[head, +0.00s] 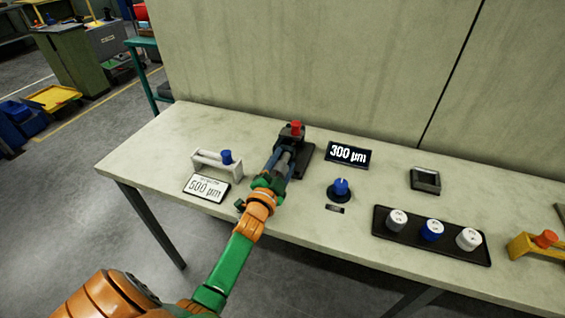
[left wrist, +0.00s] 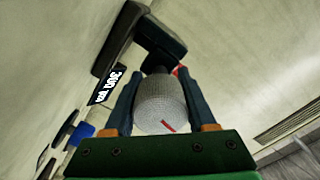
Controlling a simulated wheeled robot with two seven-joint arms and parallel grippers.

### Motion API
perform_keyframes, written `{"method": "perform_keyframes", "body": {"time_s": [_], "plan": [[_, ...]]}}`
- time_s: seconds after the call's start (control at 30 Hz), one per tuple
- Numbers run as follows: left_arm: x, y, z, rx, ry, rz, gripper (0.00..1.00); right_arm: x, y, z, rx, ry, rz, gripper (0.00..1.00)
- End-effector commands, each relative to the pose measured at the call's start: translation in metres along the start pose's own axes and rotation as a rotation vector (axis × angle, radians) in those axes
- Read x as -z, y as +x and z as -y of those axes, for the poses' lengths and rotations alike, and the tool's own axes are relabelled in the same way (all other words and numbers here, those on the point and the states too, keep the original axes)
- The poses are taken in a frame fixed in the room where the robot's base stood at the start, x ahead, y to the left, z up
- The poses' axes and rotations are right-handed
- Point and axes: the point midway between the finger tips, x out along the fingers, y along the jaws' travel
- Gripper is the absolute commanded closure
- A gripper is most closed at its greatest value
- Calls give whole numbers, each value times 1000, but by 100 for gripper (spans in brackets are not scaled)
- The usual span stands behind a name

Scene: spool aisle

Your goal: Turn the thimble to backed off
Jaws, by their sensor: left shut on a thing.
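The thimble (left wrist: 160,100) is a grey knurled cylinder with a pale end face and a red mark. It shows in the left wrist view between the two fingers of my left gripper (left wrist: 158,88). My left gripper (head: 282,163) is shut on it, at the dark stand (head: 305,157) on the bench. The gripper hides most of the thimble in the head view. A display (head: 348,153) behind and to the right reads 300 µm. My right gripper is not in view.
On the bench (head: 150,150), a white bracket with a blue knob (head: 227,157) and a 500 µm card (head: 206,187) are left of my gripper. A blue dial (head: 341,189), a black tray (head: 435,252) with three knobs, a small dark box (head: 425,180) and a yellow holder (head: 535,246) are right.

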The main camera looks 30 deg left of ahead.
Motion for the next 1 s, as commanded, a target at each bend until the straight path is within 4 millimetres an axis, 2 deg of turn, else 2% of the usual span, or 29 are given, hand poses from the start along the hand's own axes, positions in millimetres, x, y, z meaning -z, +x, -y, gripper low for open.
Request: {"method": "perform_keyframes", "body": {"time_s": [0.17,0.2,0.3,0.57,0.63,0.9,1.0], "plan": [[2,0,2,4,1,-4,99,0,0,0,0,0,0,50],[2,0,2,4,1,-4,38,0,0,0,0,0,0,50],[1,0,2,3,1,-3,14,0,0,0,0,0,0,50],[0,0,1,1,1,-1,14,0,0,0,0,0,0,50],[0,-6,0,0,1,-1,14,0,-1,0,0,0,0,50],[0,-60,-1,-1,1,0,14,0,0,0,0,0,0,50],[0,-69,0,1,1,-2,14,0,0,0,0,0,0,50]]}}
